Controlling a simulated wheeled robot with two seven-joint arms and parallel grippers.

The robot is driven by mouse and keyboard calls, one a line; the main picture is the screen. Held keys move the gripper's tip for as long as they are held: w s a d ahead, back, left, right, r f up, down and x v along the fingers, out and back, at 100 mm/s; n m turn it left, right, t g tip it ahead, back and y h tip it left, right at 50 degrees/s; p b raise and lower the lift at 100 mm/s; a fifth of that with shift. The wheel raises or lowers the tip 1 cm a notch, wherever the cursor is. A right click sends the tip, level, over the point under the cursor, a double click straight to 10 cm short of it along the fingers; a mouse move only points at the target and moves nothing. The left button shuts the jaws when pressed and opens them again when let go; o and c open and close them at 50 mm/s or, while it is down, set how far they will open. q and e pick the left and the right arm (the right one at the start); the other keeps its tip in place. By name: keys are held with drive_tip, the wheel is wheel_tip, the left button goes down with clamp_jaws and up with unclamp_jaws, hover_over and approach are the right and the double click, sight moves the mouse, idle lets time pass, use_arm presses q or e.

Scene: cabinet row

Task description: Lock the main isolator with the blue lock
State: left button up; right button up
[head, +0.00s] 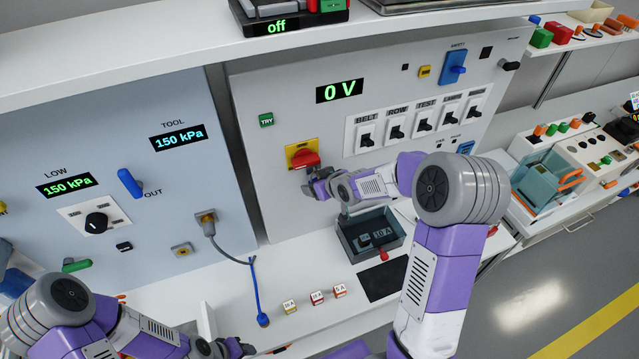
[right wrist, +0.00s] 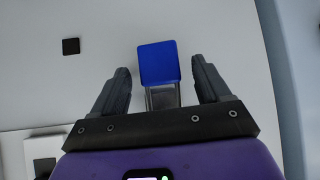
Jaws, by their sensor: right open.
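The main isolator (head: 303,155) is a red handle on a yellow plate on the middle panel, under the 0 V display. My right gripper (head: 318,184) is right in front of the panel, just below the red handle. In the right wrist view its open fingers (right wrist: 163,88) stand either side of the blue lock (right wrist: 159,64), with a gap on each side. The lock's grey shackle runs towards the palm, and its far end is hidden. The head view does not show the lock clearly. My left gripper (head: 236,348) is low at the bottom edge, its jaws unclear.
A dark tray (head: 352,246) stands on the worktop below the isolator, with a red item (head: 384,255) at its front. Several small labelled blocks (head: 317,297) lie to its left. A row of switches (head: 396,127) is right of the isolator. A shelf overhangs above.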

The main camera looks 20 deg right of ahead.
drive_tip(key=v, duration=0.7)
drive_tip(key=shift+s+r+p, duration=0.2)
drive_tip(key=shift+s+p, duration=0.05)
drive_tip(key=shift+p, duration=0.2)
